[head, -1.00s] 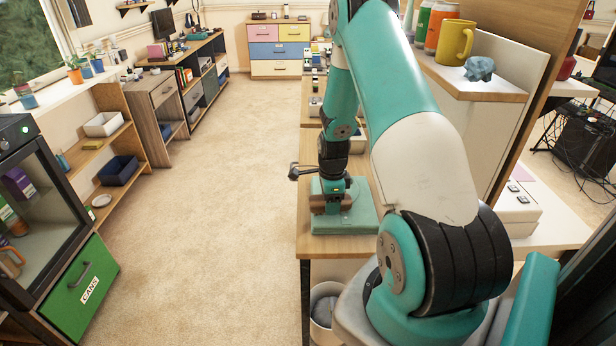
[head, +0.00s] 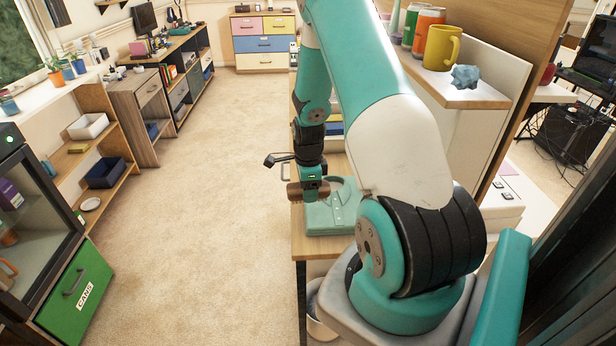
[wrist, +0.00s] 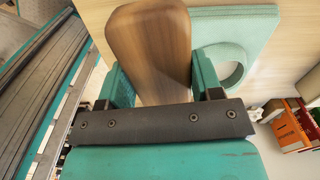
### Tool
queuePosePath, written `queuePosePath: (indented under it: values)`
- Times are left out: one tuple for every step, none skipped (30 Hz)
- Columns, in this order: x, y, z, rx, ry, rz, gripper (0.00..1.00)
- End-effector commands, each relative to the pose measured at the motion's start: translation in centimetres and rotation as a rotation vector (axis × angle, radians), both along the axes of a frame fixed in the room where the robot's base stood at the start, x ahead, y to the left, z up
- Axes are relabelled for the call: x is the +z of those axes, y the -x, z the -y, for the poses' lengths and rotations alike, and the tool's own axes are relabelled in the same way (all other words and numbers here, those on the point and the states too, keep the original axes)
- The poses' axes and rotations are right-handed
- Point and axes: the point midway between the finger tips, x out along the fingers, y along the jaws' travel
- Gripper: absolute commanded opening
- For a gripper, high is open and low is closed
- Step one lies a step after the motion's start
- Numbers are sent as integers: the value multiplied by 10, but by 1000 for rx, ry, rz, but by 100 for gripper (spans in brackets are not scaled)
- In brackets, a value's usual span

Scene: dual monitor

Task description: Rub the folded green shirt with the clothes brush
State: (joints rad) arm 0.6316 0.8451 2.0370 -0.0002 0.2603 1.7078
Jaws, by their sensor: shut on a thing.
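The folded green shirt (head: 335,217) lies flat near the front left corner of the wooden table. My gripper (head: 314,178) is shut on the brown wooden clothes brush (head: 294,191) at the shirt's left side, where the brush sticks out past the table's left edge. In the wrist view the brush (wrist: 150,40) stands between the two fingers (wrist: 162,85). The shirt (wrist: 238,25) with its round neck opening is to the right of it. I cannot tell whether the brush touches the shirt. Part of the shirt is hidden by my arm.
The wooden table (head: 312,247) stands in front of me. A shelf at the right holds a yellow mug (head: 441,48), cans and a blue figurine (head: 465,76). A green drawer (head: 75,290) is at the lower left. The carpet (head: 210,180) left of the table is clear.

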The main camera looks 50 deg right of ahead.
Motion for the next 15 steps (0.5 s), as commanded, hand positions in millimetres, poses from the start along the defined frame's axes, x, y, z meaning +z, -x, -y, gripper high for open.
queuePosePath:
  values:
    - [9,0,0,0,1,1,40]
    - [12,0,1,-1,1,1,40]
    - [15,0,1,-1,1,1,40]
    - [18,0,1,-1,1,1,40]
    - [21,0,1,-1,1,1,40]
    - [23,0,1,-1,1,1,40]
    - [25,0,1,-1,1,1,40]
    - [26,0,1,-1,1,1,40]
    - [27,0,1,-1,1,1,40]
    - [28,0,1,-1,1,1,40]
    - [28,0,1,-1,1,1,40]
    - [28,0,1,-1,1,1,40]
    - [28,0,1,-1,1,1,40]
    - [27,0,1,-1,1,1,40]
    - [27,0,1,-1,1,1,40]
